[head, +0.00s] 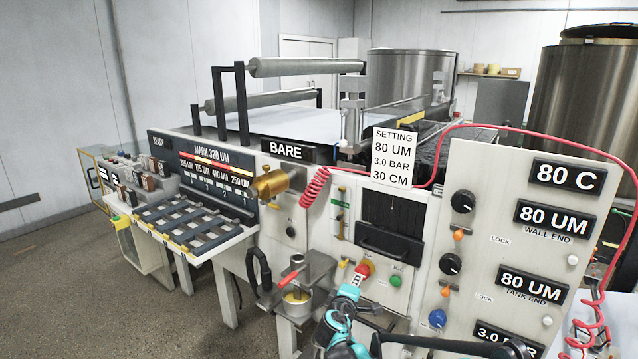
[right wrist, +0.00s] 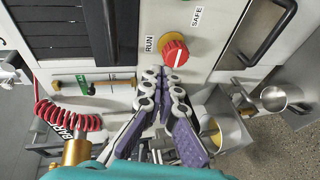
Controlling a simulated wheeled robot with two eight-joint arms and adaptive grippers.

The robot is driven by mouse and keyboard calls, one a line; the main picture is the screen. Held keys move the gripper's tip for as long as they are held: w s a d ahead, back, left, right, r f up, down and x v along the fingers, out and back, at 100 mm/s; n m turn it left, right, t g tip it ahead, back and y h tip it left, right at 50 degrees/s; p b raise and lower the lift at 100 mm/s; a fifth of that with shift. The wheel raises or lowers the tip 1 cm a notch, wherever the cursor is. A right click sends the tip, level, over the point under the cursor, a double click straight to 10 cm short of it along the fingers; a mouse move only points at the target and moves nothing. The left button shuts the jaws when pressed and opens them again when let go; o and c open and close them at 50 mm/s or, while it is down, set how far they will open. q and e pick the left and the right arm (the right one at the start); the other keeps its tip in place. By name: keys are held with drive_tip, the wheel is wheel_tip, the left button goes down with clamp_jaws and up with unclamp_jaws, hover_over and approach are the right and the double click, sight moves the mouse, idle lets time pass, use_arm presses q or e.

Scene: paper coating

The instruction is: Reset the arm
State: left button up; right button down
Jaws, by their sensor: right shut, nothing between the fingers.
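My right gripper (head: 354,284) comes up from the bottom of the head view, in front of the white machine panel. In the right wrist view its fingers (right wrist: 164,76) are closed together with nothing between them. Their tips are just below a red knob (right wrist: 174,53) with RUN and SAFE labels beside it. The knob also shows in the head view (head: 365,268), just beyond the fingertips. I cannot tell whether the tips touch it. My left gripper is not in view.
A green button (head: 396,281) is right of the knob. A metal cup (head: 298,300) with yellow contents stands left of my gripper on a bracket. A red coiled hose (head: 315,188) hangs on the panel. Open floor (head: 60,290) lies at the left.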

drive_tip(key=s+d+r+m+g+y, duration=0.15)
drive_tip(key=s+d+m, duration=0.3)
drive_tip(key=s, duration=0.55)
drive_tip(key=s+d+r+m+g+h, duration=0.1)
drive_tip(key=s+d+r+m+g, duration=0.15)
drive_tip(key=s+d, duration=0.45)
drive_tip(key=s+a+f+m+g+y, duration=0.1)
drive_tip(key=s+f+m, duration=0.1)
drive_tip(key=s, duration=0.6)
drive_tip(key=s+a+f+m+g+y, duration=0.1)
drive_tip(key=s+a+f+y, duration=0.1)
drive_tip(key=s, duration=0.6)
drive_tip(key=s+a+f+m+g+y, duration=0.1)
drive_tip(key=s+a+f+m, duration=0.1)
drive_tip(key=s, duration=0.6)
drive_tip(key=shift+f+m+y, duration=0.3)
drive_tip(key=shift+f+y, duration=0.05)
drive_tip(key=shift+f, duration=0.15)
